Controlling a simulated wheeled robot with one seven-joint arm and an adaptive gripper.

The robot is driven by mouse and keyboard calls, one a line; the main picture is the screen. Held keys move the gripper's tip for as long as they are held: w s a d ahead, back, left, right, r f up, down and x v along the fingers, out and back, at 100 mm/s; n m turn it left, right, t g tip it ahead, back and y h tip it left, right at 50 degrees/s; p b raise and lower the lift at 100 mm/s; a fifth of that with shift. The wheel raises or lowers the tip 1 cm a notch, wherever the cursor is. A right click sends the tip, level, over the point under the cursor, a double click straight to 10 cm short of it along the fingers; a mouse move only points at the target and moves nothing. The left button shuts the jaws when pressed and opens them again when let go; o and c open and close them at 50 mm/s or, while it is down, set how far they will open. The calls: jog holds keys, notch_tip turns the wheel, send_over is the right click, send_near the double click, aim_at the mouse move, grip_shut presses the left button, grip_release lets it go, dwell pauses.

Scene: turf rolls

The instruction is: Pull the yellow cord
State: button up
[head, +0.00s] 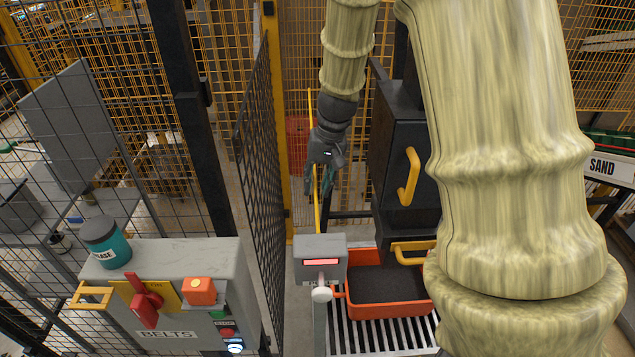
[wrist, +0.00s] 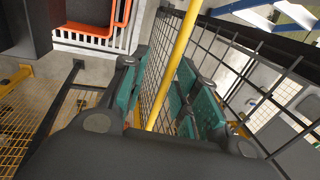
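The yellow cord (head: 316,213) hangs upright beside the black cabinet in the head view. In the wrist view the yellow cord (wrist: 177,62) runs between the two teal-padded fingers of my gripper (wrist: 162,75). A gap shows between the left finger and the cord, and the cord looks closer to the right finger; I cannot tell if it touches. In the head view my gripper (head: 319,186) points down at the cord, with its fingers partly hidden by its own body. My gripper is open around the cord.
A black cabinet with a yellow handle (head: 408,177) stands just right of my gripper. Below are a grey box with a red display (head: 320,263) and an orange tray (head: 350,300) on a roller track. A mesh panel (head: 262,170) stands close left, beyond the belts console (head: 205,260).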

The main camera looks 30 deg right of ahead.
notch_tip(320, 180, up, 12)
jog(key=s+d, duration=0.1)
jog(key=d, duration=0.1)
jog(key=shift+f, duration=0.2)
jog(key=shift+s, duration=0.1)
dwell(0.5)
